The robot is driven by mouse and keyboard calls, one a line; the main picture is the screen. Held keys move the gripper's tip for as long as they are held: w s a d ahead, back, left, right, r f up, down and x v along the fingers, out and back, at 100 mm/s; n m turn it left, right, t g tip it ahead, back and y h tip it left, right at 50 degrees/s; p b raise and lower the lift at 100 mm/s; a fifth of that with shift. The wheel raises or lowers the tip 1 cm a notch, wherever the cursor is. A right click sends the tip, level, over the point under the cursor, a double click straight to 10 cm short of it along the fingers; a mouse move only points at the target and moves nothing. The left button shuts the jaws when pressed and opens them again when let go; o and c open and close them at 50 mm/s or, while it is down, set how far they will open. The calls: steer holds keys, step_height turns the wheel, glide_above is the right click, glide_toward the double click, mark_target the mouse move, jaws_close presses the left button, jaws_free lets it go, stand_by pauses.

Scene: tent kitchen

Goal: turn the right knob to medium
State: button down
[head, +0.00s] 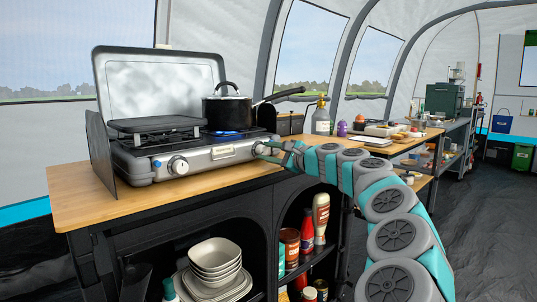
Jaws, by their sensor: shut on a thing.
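The camping stove (205,155) stands on the wooden counter with its lid up. Its left knob (178,165) is in clear view on the front panel. The right knob (258,149) is at the right end of the panel, mostly hidden by my gripper. My gripper (266,150) reaches in from the right and is shut on the right knob. The knob's pointer and exact setting cannot be made out. A black pot (227,112) with a lid stands on the right burner, where a blue flame (228,133) shows beneath it.
The pot's long handle (280,95) sticks out to the right above my gripper. A flat dark plate (156,124) covers the left burner. Bare counter (75,178) lies left of the stove. Bowls (214,257) and bottles (320,215) sit on shelves below.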

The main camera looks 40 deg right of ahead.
steer(key=shift+c, duration=2.3)
jaws_free()
steer(key=s, duration=0.7)
steer(key=shift+s+d+r, duration=0.15)
steer(key=shift+s+d, duration=0.2)
steer(key=shift+d, duration=0.05)
